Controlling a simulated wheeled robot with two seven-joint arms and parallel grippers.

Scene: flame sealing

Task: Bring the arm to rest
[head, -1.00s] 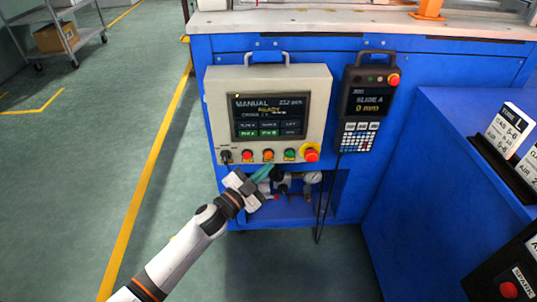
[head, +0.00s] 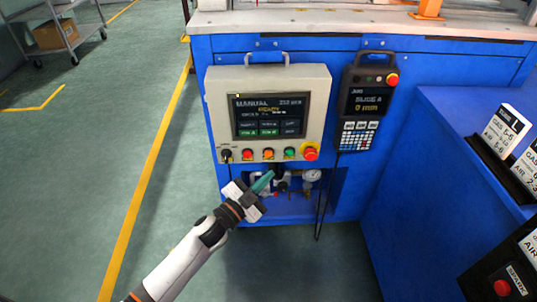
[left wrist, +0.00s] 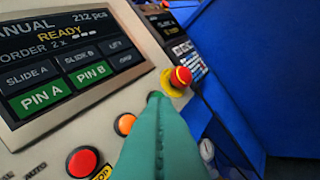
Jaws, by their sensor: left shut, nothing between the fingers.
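My left gripper (head: 265,181) is shut and empty, its teal fingers together. In the head view it is just below the lower edge of the control box (head: 215,115), over the opening in the blue cabinet. In the left wrist view the teal fingers (left wrist: 157,125) point up toward the box's buttons, with the red emergency stop (left wrist: 178,80) beyond their tips. The screen (left wrist: 62,60) reads MANUAL and READY, with PIN A and PIN B lit green. My right gripper is not in view.
A handheld pendant (head: 366,105) hangs on the blue cabinet (head: 345,200) right of the box, its cable hanging down. A gauge (head: 312,176) and fittings sit in the opening behind my gripper. A second blue cabinet (head: 430,200) stands at right.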

